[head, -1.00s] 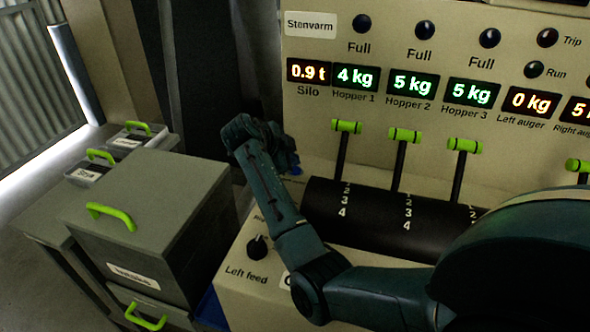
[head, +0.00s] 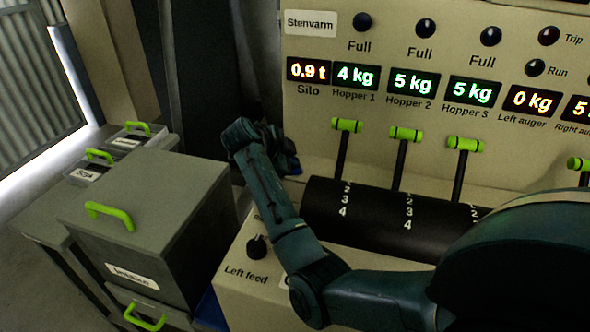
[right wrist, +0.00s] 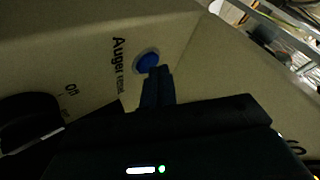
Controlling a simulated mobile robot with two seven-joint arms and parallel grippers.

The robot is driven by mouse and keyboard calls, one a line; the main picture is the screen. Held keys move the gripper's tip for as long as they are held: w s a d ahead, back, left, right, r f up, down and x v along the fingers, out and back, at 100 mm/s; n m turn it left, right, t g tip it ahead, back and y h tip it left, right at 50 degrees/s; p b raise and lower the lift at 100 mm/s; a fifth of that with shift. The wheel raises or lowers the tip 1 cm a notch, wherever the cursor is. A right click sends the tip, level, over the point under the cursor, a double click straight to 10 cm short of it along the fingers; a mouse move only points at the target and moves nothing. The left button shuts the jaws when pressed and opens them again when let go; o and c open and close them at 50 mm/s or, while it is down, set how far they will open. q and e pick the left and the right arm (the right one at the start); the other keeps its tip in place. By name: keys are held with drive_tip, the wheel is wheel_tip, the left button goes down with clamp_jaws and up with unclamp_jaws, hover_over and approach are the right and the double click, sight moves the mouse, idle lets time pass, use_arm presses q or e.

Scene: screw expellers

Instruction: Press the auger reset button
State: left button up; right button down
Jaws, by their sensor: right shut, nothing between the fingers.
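The auger reset button is a round blue button (right wrist: 147,61) on a beige panel in the right wrist view, beside the printed words "Auger reset". My right gripper (right wrist: 159,70) is shut and empty, with its fingertips right at the button's edge and overlapping it in the picture. I cannot tell whether they touch it. In the head view my right gripper (head: 287,160) is at the left end of the control console, partly hidden by its own wrist. The button cannot be made out clearly there. My left gripper is not in view.
The console has green-tipped levers (head: 347,125), a black drum (head: 325,212), lit displays (head: 356,76) and a "Left feed" knob (head: 257,247). A grey cabinet (head: 150,200) with green handles stands at the left. My right arm spans the console's front.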

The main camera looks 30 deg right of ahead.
drive_tip(key=shift+f, duration=0.4)
idle(0.5)
drive_tip(key=shift+r+p, duration=0.45)
drive_tip(key=shift+r, duration=0.45)
drive_tip(key=shift+r, duration=0.1)
wheel_tip(320, 180, up, 5)
drive_tip(key=p, duration=0.3)
drive_tip(key=shift+p, duration=0.4)
drive_tip(key=shift+a, duration=0.1)
